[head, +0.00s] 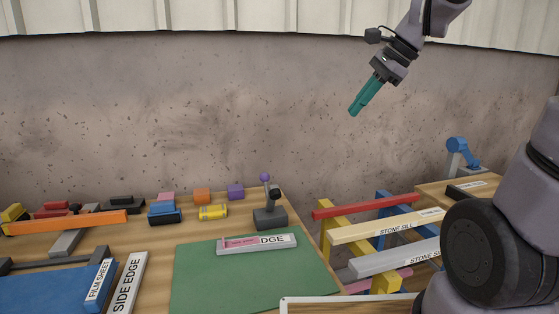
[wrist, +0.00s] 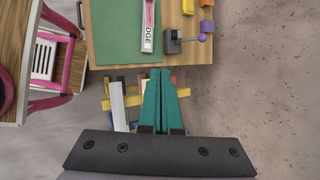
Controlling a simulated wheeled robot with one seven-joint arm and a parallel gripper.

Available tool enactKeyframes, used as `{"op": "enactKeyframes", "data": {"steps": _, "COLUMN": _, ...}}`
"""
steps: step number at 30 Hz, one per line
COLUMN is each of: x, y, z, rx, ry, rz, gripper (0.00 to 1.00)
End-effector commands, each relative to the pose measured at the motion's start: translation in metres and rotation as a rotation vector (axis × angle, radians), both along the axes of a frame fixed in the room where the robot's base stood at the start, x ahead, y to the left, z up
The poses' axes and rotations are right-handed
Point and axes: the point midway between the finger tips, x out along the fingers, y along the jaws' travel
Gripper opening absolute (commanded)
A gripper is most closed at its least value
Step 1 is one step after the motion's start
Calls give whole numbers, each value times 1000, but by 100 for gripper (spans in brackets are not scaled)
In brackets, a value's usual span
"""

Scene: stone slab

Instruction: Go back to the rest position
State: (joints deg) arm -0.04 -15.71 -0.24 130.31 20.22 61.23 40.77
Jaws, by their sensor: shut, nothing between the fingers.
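My gripper (head: 354,109) is up in the air at the upper right of the head view, in front of the wall. Its teal fingers are closed together with nothing between them. In the wrist view the fingers (wrist: 160,76) point over the gap between the workbench and the sill rack. My arm comes down from the top edge of the head view. No object touches the gripper.
A wooden workbench (head: 150,240) carries a green mat (head: 245,275) with a labelled bar (head: 285,242), a grey joystick-like device (head: 270,215), coloured blocks and a yellow cylinder (head: 212,212). A rack of labelled stone sills (head: 385,227) stands right of it. A pink-framed chair (wrist: 62,65) shows in the wrist view.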

Motion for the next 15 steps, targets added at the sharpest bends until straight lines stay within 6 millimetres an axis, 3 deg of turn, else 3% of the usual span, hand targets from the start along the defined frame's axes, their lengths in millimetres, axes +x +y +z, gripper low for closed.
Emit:
{"op": "enactKeyframes", "data": {"steps": 3, "x": -31, "y": -17, "z": 10, "rx": -160, "ry": -176, "rz": 179, "gripper": 0}}
{"op": "enactKeyframes", "data": {"steps": 9, "x": -74, "y": -44, "z": 17, "rx": -447, "ry": -420, "rz": 472, "gripper": 0}}
{"op": "enactKeyframes", "data": {"steps": 15, "x": -100, "y": -63, "z": 19, "rx": -654, "ry": -554, "rz": 669, "gripper": 0}}
